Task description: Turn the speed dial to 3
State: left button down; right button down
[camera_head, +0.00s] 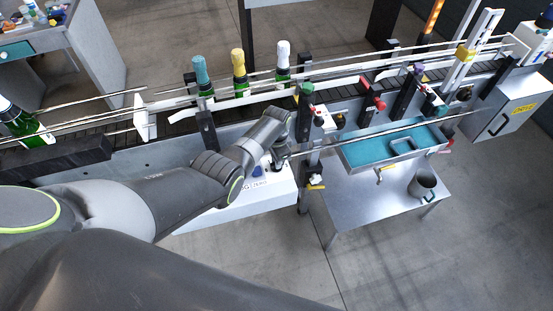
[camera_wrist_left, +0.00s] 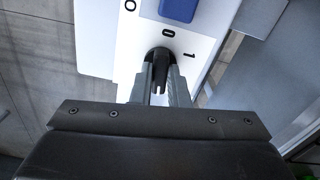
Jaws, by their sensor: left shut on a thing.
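The speed dial is a dark knob (camera_wrist_left: 160,53) on a white control panel (camera_wrist_left: 104,38). In the left wrist view, printed marks 0 and 1 lie beyond it and to its upper right. My left gripper (camera_wrist_left: 159,82) is shut on the dial, one finger on each side. The fingers and gripper body hide much of the dial and any other marks; I cannot tell which mark it points to. In the head view the white control box (camera_head: 225,207) sits below the conveyor, and my left gripper (camera_head: 277,160) covers the dial there. My right gripper is not in view.
A blue part (camera_wrist_left: 178,9) sits on the panel just beyond the dial. Bottles with teal (camera_head: 201,72), yellow (camera_head: 238,62) and white (camera_head: 283,52) tops stand on the conveyor behind my arm. A steel table (camera_head: 350,205) with a metal mug (camera_head: 422,184) is to the right.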

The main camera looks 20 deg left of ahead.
pick_arm(q)
jog(key=shift+w+m, duration=0.1)
jog(key=shift+m, duration=0.8)
jog(key=shift+r, duration=0.1)
jog(key=c, duration=1.4)
grip_release()
jog(key=shift+r+b, duration=0.4)
jog(key=shift+r, duration=0.85)
notch_tip(320, 180, up, 15)
jog(key=b, duration=0.2)
